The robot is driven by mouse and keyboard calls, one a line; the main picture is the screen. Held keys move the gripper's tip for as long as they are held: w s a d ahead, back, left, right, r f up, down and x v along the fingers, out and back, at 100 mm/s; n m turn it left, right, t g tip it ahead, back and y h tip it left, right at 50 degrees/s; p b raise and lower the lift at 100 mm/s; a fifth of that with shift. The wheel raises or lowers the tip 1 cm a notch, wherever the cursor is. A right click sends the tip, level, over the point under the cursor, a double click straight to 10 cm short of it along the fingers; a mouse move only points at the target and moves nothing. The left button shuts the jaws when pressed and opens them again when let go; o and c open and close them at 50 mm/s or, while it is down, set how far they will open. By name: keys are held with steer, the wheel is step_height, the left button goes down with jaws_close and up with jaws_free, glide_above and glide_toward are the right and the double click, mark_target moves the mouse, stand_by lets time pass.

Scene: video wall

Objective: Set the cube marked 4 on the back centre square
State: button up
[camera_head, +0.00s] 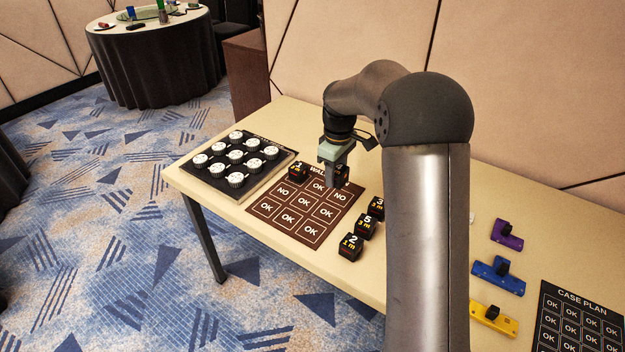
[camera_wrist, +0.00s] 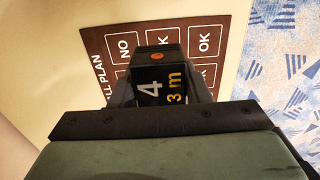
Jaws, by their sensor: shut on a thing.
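My gripper (camera_head: 336,180) is shut on the black cube marked 4 (camera_wrist: 160,82), which also reads "3 m" in the wrist view. In the head view the fingers largely hide this cube. The gripper is over the back part of the brown wall plan mat (camera_head: 262,213), near its title. The back centre square (camera_head: 318,186), marked OK, lies just left of and below the fingertips in the head view. I cannot tell how high the cube is above the mat. The cube marked 1 (camera_head: 298,173) stands at the mat's back left.
Cubes marked 3 (camera_head: 376,207), 5 (camera_head: 366,226) and 2 (camera_head: 349,247) stand right of the mat. A dark board with white knobs (camera_head: 237,163) is at left. Purple (camera_head: 507,236), blue (camera_head: 498,274) and yellow (camera_head: 493,317) pieces and a case plan mat (camera_head: 562,287) are at right.

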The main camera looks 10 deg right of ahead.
steer(key=w+a+f+p, duration=0.2)
steer(key=w+f, duration=0.2)
steer(key=w, duration=0.4)
glide_above(318, 186)
steer(key=f, duration=0.5)
steer(key=shift+s, duration=0.25)
steer(key=shift+w+f, duration=0.2)
steer(key=shift+f, duration=0.05)
steer(key=shift+f+p, duration=0.35)
steer(key=shift+f, duration=1.2)
steer(key=shift+f, duration=0.2)
steer(key=o, duration=1)
steer(key=shift+r, duration=0.1)
